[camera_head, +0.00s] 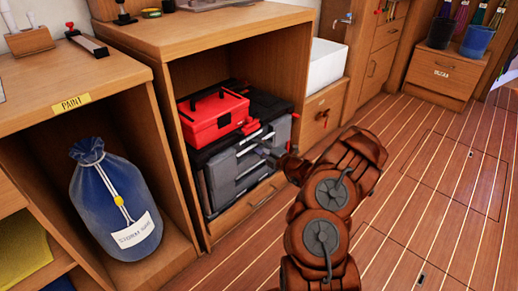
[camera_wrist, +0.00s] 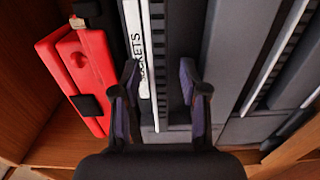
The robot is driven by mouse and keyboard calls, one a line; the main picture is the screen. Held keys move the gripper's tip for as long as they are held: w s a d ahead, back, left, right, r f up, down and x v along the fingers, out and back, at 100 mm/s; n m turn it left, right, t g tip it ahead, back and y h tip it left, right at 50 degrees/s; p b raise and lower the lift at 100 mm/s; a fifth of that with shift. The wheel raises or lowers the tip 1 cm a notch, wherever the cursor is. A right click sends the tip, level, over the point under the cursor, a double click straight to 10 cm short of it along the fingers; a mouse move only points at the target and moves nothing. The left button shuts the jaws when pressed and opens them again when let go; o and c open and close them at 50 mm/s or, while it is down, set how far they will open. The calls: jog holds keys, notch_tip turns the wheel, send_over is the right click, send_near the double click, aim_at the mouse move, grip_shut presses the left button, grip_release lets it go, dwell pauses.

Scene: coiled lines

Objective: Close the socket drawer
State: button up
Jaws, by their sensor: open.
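The grey and black tool chest (camera_head: 222,180) stands in an open wooden cubby, with several drawers on its front. In the wrist view, turned sideways, a white label (camera_wrist: 136,45) reading "SOCKETS" in part marks the socket drawer. I cannot tell how far this drawer stands out. My gripper (camera_head: 272,153) is in front of the chest's upper drawers. In the wrist view my gripper (camera_wrist: 160,82) is open, its two fingers apart with the label strip and a dark part of the chest front between them. I see nothing held, and cannot tell whether the fingers touch the front.
A red toolbox (camera_head: 213,117) sits on top of the chest. A blue bag (camera_head: 112,205) stands in the left cubby under a "PAINT" label. A wooden drawer (camera_head: 245,210) lies below the chest. A white bin (camera_head: 326,66) is to the right. The plank floor at right is clear.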

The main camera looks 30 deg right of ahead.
grip_shut()
dwell(0.4)
dwell(0.4)
